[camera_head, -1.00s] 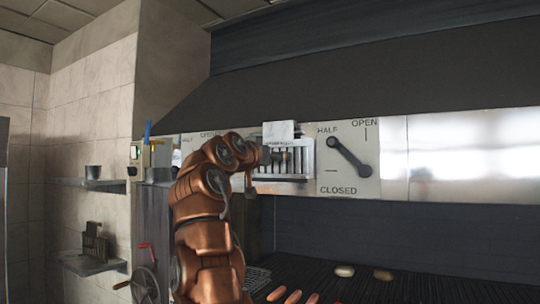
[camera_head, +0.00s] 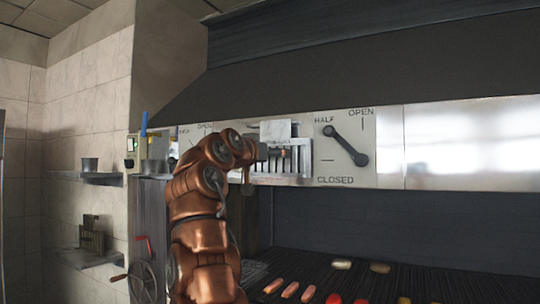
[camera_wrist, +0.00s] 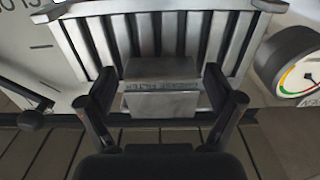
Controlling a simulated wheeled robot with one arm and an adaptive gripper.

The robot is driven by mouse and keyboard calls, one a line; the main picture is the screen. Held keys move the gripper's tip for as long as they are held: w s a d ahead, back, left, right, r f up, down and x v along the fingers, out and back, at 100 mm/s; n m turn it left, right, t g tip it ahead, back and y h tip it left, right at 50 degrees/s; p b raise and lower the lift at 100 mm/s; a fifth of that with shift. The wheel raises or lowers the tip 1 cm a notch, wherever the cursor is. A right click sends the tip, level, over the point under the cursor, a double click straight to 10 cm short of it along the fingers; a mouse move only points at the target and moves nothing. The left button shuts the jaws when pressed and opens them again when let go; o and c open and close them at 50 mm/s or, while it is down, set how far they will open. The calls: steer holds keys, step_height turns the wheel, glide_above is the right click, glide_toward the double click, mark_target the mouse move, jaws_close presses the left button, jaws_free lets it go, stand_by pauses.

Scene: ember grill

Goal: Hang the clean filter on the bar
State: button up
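The filter (camera_head: 296,161) is a metal frame with dark gaps between upright slats. It stands upright in front of the pale hood panel, left of the lever. My gripper (camera_wrist: 160,72) has its fingers on both sides of the filter's labelled metal block, and looks closed on it. In the wrist view, which looks upside down, the slats (camera_wrist: 205,45) fill the upper middle. A pale block (camera_head: 276,131) shows above the slats in the head view. I cannot make out the bar or whether the filter touches it. The arm hides the filter's left side.
A lever (camera_head: 345,145) is on a panel marked OPEN, HALF and CLOSED, close right of the filter. A round gauge (camera_wrist: 298,72) is close on the other side. Below is the grill (camera_head: 350,283) with food on it. Shelves (camera_head: 97,179) and a handwheel (camera_head: 142,283) are at left.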

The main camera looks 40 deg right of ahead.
steer(key=shift+o, duration=0.3)
steer(key=shift+a, duration=0.15)
steer(key=v, duration=1.1)
steer(key=shift+s+a, duration=0.15)
steer(key=shift+a, duration=0.2)
stand_by(0.4)
